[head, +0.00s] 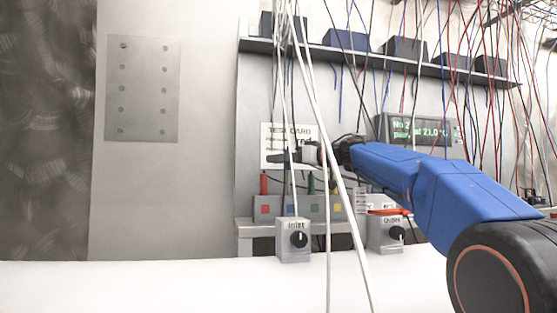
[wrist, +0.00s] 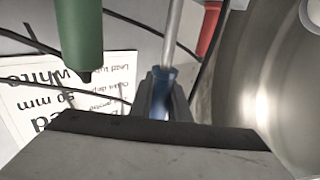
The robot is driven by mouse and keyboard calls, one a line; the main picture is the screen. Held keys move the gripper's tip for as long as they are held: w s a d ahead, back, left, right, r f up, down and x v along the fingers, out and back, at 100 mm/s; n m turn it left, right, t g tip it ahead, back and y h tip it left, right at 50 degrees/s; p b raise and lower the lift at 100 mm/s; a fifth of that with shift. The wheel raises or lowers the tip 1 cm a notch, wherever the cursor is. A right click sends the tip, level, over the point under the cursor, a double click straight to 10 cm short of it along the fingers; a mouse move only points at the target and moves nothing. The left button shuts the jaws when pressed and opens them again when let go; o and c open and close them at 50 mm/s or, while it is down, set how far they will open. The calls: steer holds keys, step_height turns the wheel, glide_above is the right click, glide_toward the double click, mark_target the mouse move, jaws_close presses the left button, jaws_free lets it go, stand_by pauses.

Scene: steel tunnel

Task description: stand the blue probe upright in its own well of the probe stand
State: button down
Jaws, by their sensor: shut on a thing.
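My gripper (head: 285,156) is above the probe stand (head: 325,208) in the head view, in front of a white card. In the wrist view it is shut on the blue probe (wrist: 160,85), whose blue part sits between the fingers with a grey shaft running away from it. The probe stand has coloured squares on its front. The red probe (head: 264,184) stands at its left and the green probe (head: 311,183) further right. Both the green probe (wrist: 80,35) and the red probe (wrist: 209,28) also show in the wrist view. The blue probe's lower end is not clear in the head view.
White cables (head: 328,150) hang in front of the stand and gripper. The inlet box (head: 293,240) and outlet box (head: 386,234) stand before the stand. A printed card (head: 273,136), a display (head: 418,131) and a shelf (head: 390,62) are behind. A curved metal surface (wrist: 260,90) fills the wrist view's right.

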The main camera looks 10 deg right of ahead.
steer(key=shift+f, duration=1.3)
steer(key=c, duration=1.6)
jaws_free()
steer(key=v, duration=1.7)
steer(key=shift+s+d+r, duration=0.15)
steer(key=shift+s, duration=0.1)
